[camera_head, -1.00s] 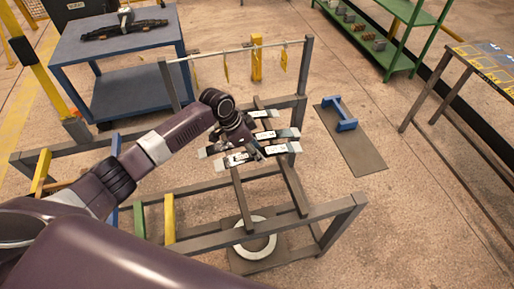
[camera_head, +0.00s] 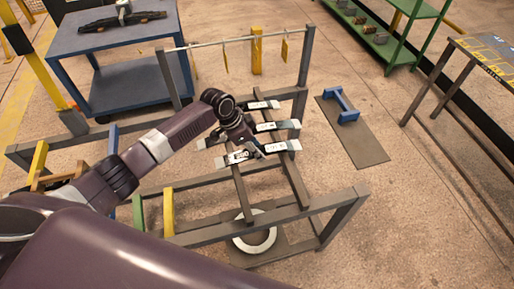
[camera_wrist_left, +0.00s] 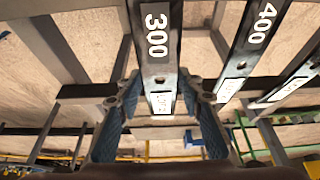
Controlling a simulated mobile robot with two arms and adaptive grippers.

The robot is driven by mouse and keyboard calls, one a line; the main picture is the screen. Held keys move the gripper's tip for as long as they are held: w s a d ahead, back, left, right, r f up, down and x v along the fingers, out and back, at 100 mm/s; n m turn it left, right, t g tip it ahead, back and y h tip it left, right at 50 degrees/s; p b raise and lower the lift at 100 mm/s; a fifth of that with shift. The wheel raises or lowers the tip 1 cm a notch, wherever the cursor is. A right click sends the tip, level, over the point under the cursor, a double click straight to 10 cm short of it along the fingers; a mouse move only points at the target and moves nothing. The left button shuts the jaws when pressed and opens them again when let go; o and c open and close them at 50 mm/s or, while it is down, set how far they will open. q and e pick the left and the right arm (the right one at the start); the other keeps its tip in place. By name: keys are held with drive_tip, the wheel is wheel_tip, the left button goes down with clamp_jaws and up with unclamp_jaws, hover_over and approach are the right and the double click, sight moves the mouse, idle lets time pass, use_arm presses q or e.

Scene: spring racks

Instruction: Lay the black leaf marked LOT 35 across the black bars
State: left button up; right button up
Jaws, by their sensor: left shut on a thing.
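A dark leaf with a white 300 label and pale ends (camera_head: 284,146) is in my left gripper (camera_head: 252,149). It also shows in the left wrist view (camera_wrist_left: 157,60), between the two blue-grey fingers (camera_wrist_left: 161,96), which are shut on it. A smaller label near the fingers is too small to read surely. The leaf lies level across the line of the two black bars (camera_head: 242,199); I cannot tell whether it touches them. A leaf marked 400 (camera_wrist_left: 252,50) lies beside it, seen in the head view behind it (camera_head: 283,125). My right gripper is out of view.
A third leaf (camera_head: 262,105) lies farther back on the bars. The grey rack frame (camera_head: 270,226) surrounds them, with a rod and yellow tags (camera_head: 285,50) behind. A white ring (camera_head: 255,247) lies below. A blue stand (camera_head: 345,110) is on a floor mat to the right.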

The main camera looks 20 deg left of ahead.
use_arm(q)
drive_tip(key=shift+w+f+b, duration=0.1)
drive_tip(key=shift+f+b, duration=0.45)
drive_tip(key=shift+f, duration=0.2)
drive_tip(key=o, duration=1.3)
drive_tip(key=shift+o, duration=0.4)
drive_tip(key=shift+s+f, duration=0.15)
drive_tip(key=shift+s, duration=0.05)
drive_tip(key=v, duration=1.2)
